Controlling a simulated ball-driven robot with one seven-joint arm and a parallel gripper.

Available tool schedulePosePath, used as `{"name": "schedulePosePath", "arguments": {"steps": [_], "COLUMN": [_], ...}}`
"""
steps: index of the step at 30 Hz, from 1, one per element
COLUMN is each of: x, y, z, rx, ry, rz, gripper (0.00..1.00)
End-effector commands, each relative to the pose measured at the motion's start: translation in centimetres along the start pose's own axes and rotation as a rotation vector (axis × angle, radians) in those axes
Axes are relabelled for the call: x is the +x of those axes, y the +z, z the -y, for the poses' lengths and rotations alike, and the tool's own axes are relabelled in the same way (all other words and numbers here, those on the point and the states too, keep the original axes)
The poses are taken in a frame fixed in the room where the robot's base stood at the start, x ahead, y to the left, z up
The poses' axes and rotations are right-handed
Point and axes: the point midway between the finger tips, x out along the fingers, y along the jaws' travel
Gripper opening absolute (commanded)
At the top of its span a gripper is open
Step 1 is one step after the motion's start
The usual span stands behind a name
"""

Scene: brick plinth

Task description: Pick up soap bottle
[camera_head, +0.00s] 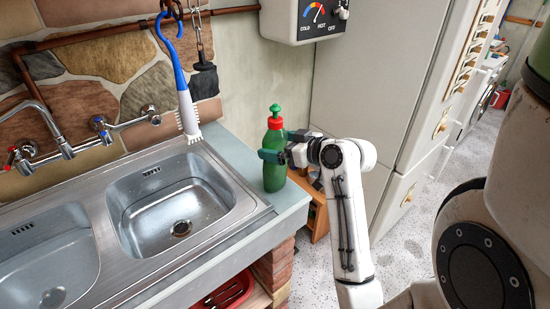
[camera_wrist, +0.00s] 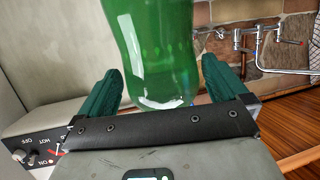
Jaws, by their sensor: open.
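The soap bottle (camera_head: 274,165) is green and clear, with a red collar and a green pump top. It stands upright on the grey-green counter (camera_head: 293,199) at the right end of the sink. My gripper (camera_head: 270,156) is at the bottle's upper body, coming from the right. In the wrist view the bottle (camera_wrist: 155,50) lies between the two dark green fingers of my gripper (camera_wrist: 160,85). The fingers are open, one on each side, with a gap visible at the right finger. Whether the left finger touches the bottle, I cannot tell. The pump top is out of the wrist view.
A steel sink (camera_head: 178,205) with two basins fills the left. A water heater (camera_head: 303,20) is on the wall behind. A tall beige cabinet (camera_head: 385,80) stands to the right, beside speckled floor.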

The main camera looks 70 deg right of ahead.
Motion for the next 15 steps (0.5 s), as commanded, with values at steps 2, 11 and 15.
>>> {"name": "schedulePosePath", "arguments": {"steps": [2,11,15], "x": [1.2,3.5,3.5], "y": [-0.3,-0.1,-0.1], "z": [0.2,0.2,0.2], "rx": [0.001,0.0,0.0], "ry": [-0.001,0.001,0.001], "rz": [0.002,0.0,0.0], "gripper": [1.0,1.0,1.0]}}
